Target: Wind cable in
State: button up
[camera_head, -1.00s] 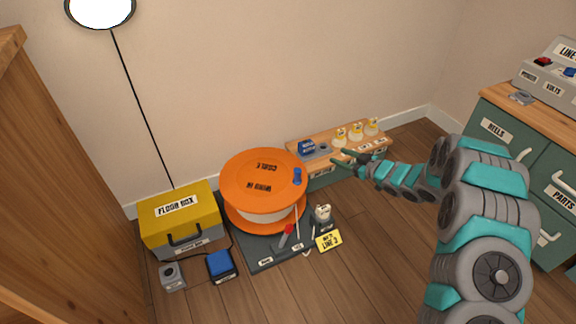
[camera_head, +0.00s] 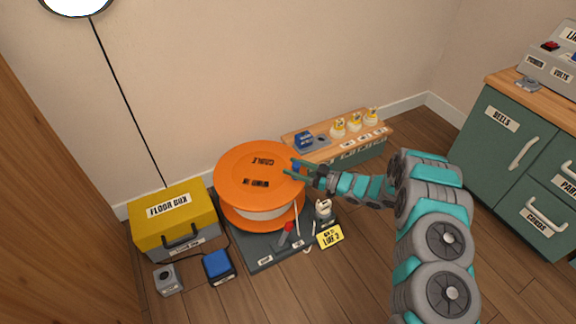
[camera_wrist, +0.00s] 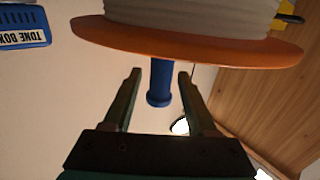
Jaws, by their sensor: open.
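The orange cable reel (camera_head: 232,165) lies flat on a dark grey base plate, with pale cable wound between its flanges. A blue crank handle (camera_wrist: 159,82) stands at the edge of its top flange; in the head view it is partly hidden by my fingers. My gripper (camera_head: 292,169) is open at the right edge of the reel. In the wrist view, the fingers of my gripper (camera_wrist: 160,74) stand on both sides of the handle, with a visible gap to each. A red-tipped lever (camera_head: 288,230) is at the base's front.
A yellow floor box (camera_head: 170,212), a blue block (camera_head: 217,263) and a small grey box (camera_head: 167,279) sit left. A white-topped plug (camera_head: 323,208) and yellow tag (camera_head: 330,236) are right of the base. A low bench (camera_head: 355,153) stands behind, a green cabinet (camera_head: 505,155) at right.

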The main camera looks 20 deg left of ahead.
jog(key=shift+w+a, duration=0.1)
jog(key=shift+a, duration=1.15)
jog(key=shift+c, duration=0.2)
grip_shut()
dwell(0.4)
